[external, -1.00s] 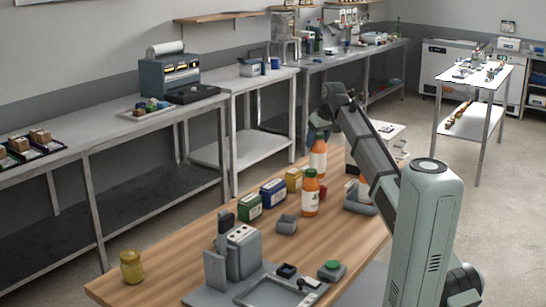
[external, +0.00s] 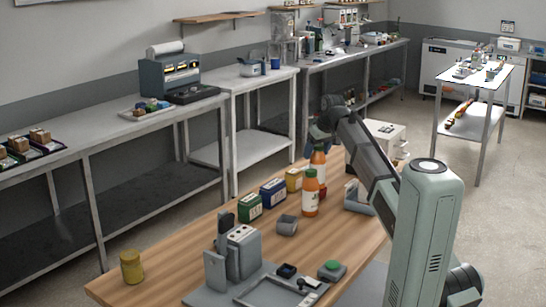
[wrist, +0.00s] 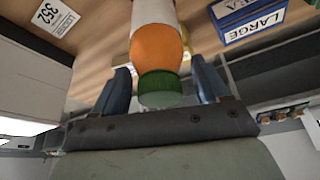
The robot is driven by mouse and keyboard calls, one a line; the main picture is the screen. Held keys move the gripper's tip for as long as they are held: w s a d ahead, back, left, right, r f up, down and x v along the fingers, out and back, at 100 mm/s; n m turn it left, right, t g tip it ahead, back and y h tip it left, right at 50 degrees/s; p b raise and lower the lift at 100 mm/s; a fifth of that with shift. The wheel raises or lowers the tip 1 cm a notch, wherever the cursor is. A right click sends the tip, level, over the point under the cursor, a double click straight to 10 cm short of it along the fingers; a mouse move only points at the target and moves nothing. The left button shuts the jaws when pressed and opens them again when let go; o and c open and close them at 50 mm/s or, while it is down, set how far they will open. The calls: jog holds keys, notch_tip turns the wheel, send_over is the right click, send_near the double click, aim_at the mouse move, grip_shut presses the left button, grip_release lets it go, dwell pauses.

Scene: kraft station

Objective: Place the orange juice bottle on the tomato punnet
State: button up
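My gripper (external: 317,140) is low over the rear bottle. In the wrist view, a bottle with an orange shoulder (wrist: 158,50) and a green top (wrist: 160,88) lies between the two blue fingers of my gripper (wrist: 162,88). Gaps show on both sides, so the fingers look open. I cannot make out the tomato punnet for certain.
Green, blue and yellow boxes (external: 272,192) stand left of the bottles. A small grey tray (external: 287,225) sits in front; a grey container (external: 358,198) is at right. A grey machine (external: 242,252) and yellow jar (external: 132,267) are nearer.

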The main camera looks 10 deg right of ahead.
jog(key=shift+o, duration=0.8)
jog(key=shift+r, duration=0.15)
jog(key=v, duration=1.2)
